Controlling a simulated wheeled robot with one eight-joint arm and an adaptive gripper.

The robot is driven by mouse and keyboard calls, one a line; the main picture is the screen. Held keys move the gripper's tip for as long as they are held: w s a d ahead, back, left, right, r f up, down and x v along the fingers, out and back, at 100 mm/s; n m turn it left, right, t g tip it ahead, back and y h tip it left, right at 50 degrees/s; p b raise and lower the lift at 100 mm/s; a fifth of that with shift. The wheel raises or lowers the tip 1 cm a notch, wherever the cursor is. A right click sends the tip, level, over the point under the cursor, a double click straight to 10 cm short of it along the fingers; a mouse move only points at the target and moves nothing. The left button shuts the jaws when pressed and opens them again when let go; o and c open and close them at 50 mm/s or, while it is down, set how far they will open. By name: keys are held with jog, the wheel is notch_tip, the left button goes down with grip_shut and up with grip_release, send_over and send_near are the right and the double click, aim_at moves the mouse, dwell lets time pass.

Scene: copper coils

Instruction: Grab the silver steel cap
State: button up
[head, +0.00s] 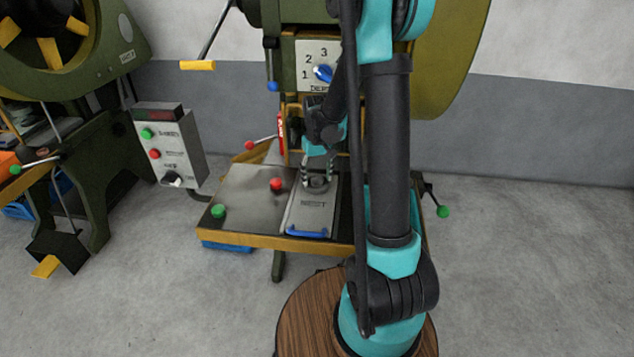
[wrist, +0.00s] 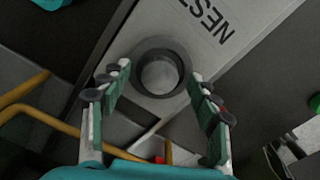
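A round grey metal piece, which looks like the silver steel cap (wrist: 160,75), sits inside a dark ring on the plate marked NEST (wrist: 222,22). In the head view the ring (head: 317,184) shows at the far end of the NEST plate (head: 312,215), and the cap inside it is too small to tell. My gripper (wrist: 158,82) is open, its two green-padded fingers apart on either side of the ring's near part. In the head view my gripper (head: 318,170) points down just over the ring. Whether the fingers touch the ring I cannot tell.
The press table (head: 240,238) carries a green knob (head: 218,210) and a red knob (head: 276,184) left of the plate. A blue handle (head: 307,232) is at the plate's front. The press body and yellow bars stand close behind my gripper. A control box (head: 172,145) is at left.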

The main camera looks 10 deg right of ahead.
jog(key=c, duration=1.2)
jog(key=shift+r, duration=0.1)
jog(key=shift+c, duration=0.2)
